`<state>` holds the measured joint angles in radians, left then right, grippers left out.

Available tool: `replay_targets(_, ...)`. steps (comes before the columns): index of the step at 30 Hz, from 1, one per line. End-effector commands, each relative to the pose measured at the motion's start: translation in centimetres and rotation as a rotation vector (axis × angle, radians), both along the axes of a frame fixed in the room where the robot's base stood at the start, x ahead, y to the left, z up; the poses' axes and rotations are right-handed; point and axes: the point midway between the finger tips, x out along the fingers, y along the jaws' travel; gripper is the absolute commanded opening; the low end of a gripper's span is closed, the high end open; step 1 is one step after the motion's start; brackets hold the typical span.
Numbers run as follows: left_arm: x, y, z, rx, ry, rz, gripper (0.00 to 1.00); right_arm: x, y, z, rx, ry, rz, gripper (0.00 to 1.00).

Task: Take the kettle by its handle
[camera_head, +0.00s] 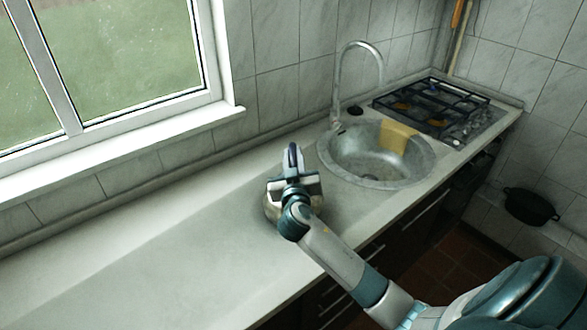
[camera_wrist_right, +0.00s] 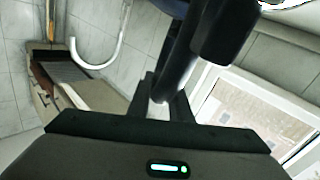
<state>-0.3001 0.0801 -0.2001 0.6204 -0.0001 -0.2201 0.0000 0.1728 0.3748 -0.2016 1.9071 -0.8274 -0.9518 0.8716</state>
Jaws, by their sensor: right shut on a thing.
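The kettle (camera_head: 270,208) stands on the countertop at the middle of the head view. Only a rounded greyish edge of its body shows beside my right gripper, which covers most of it. My right gripper (camera_head: 293,165) is over the kettle and shut on its handle. The handle is largely hidden by the gripper in the head view. In the wrist view dark bars cross in front of the gripper, and I cannot clearly separate fingers from handle. My left gripper is in neither view.
A round metal sink (camera_head: 345,165) with a tall curved tap (camera_head: 338,75) lies right of the kettle. A gas hob (camera_head: 440,105) is beyond it. A window (camera_head: 120,50) is at the left. The countertop (camera_head: 130,255) is clear on the left. A black pot (camera_head: 530,206) is at the far right.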

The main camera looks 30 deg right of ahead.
Motion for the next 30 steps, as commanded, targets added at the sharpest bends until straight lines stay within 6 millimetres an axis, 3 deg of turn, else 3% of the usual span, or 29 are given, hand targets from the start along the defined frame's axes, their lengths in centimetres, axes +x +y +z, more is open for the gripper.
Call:
replay_targets(14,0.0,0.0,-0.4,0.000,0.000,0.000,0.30,0.0,-0.1,1.1,-0.002,-0.006,-0.001,0.00)
replay_targets(30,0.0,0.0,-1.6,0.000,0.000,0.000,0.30,0.0,-0.2,4.5,-0.001,-0.009,0.000,0.00)
